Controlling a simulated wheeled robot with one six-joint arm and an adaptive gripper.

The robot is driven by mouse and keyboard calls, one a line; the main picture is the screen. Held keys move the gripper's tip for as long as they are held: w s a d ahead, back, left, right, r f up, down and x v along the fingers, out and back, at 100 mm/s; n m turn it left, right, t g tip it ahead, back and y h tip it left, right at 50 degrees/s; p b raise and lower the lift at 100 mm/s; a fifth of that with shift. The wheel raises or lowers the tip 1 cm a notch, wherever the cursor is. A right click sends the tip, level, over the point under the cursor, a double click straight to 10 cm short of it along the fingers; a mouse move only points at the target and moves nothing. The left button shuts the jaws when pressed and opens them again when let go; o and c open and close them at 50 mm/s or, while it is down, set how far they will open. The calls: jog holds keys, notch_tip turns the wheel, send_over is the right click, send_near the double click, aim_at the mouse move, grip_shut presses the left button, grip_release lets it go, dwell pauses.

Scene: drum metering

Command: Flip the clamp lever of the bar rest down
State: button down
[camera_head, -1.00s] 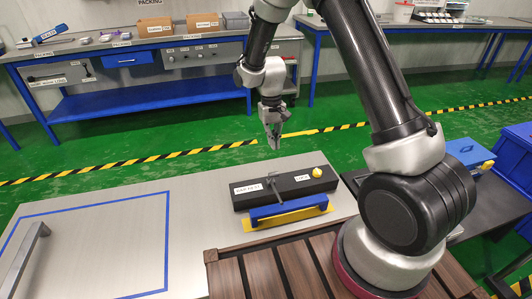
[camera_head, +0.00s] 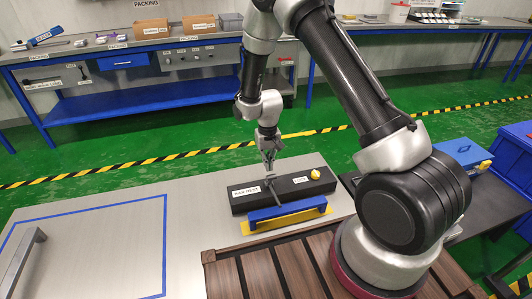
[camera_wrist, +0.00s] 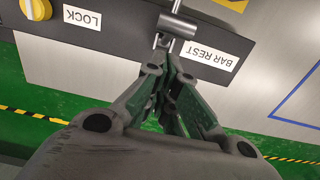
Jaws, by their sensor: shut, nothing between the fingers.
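The bar rest is a long black block (camera_head: 245,203) labelled "BAR REST" and "LOCK", on the grey table. Its grey clamp lever (camera_head: 273,190) sits near the block's middle, between the labels, and stands up at a tilt. In the wrist view the lever (camera_wrist: 180,25) shows as a grey rod at the top centre. My gripper (camera_head: 269,168) is just above and behind the lever, pointing down. In the wrist view its shut, empty fingertips (camera_wrist: 171,50) are close to the lever; I cannot tell whether they touch it.
A yellow knob (camera_head: 315,174) stands by the "LOCK" label. A blue bar (camera_head: 288,211) over a yellow plate (camera_head: 262,226) lies in front of the block. A metal handle (camera_head: 22,262) stands at the left.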

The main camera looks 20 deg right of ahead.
jog(key=shift+s+f, duration=0.1)
jog(key=shift+s, duration=0.5)
jog(key=shift+s, duration=1.15)
notch_tip(320, 180, up, 12)
jog(key=s+d+r+t, duration=0.1)
jog(key=s+d+r, duration=0.3)
jog(key=s+r, duration=0.4)
jog(key=s+d+r+t, duration=0.2)
jog(key=s+d+r, duration=0.3)
jog(key=s+r, duration=0.4)
jog(key=s+d+r+t, duration=0.1)
jog(key=s+d+r, duration=0.4)
jog(key=s+r, duration=0.3)
notch_tip(320, 180, up, 3)
jog(key=shift+s+d+f+t, duration=0.1)
jog(key=shift+s+d+t, duration=0.1)
jog(key=shift+s+t, duration=0.15)
